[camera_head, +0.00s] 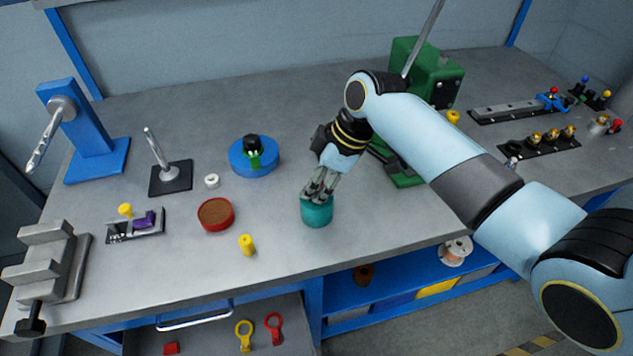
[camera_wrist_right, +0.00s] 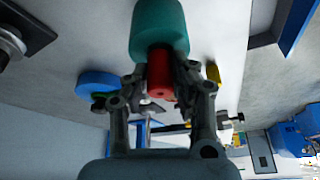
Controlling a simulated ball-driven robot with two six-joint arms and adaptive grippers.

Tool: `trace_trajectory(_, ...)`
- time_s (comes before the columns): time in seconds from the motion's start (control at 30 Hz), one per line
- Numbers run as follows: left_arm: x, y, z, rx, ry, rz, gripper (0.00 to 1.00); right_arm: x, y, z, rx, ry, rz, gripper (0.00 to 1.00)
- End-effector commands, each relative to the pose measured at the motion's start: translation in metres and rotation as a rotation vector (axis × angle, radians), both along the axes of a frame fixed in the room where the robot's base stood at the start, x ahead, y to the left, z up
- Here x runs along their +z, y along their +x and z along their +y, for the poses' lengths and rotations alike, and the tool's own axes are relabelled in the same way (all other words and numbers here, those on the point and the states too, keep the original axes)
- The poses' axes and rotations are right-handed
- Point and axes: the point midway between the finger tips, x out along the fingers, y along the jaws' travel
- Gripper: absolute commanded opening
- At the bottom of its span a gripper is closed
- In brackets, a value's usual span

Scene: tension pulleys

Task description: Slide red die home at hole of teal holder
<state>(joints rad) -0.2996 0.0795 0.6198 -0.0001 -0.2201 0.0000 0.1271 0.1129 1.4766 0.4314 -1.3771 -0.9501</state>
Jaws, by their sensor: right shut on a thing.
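The teal holder (camera_head: 317,213) stands upright on the grey workbench, near its front edge. My right gripper (camera_head: 318,196) reaches down over its top. In the right wrist view, my right gripper (camera_wrist_right: 160,88) is shut on the red die (camera_wrist_right: 160,75), a small red cylinder between the two fingers. The die's far end meets the teal holder (camera_wrist_right: 160,28) and lines up with its middle. How deep it sits in the hole cannot be told. The die is hidden by the fingers in the head view. My left gripper is not in view.
A yellow cylinder (camera_head: 247,245), a red round dish (camera_head: 216,214) and a blue round base (camera_head: 253,157) stand left of the holder. A green machine (camera_head: 425,75) stands behind my right arm. An open drawer (camera_head: 220,335) lies below the bench's front edge.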

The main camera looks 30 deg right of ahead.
Motion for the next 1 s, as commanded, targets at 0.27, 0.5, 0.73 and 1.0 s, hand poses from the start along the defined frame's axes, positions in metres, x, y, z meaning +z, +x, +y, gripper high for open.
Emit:
trace_trajectory(0.27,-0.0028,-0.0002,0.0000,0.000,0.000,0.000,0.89,-0.0040,0.0002,0.0000,0.000,0.000,0.000,0.00)
trace_trajectory(0.5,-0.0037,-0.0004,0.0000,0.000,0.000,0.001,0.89,-0.0061,0.0001,0.0001,0.000,0.000,0.000,0.00)
trace_trajectory(0.73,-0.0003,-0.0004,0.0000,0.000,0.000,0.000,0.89,-0.0023,-0.0005,0.0009,0.000,0.001,0.001,0.00)
trace_trajectory(1.0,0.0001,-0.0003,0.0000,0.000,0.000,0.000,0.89,-0.0013,-0.0004,0.0011,0.000,0.000,0.000,0.00)
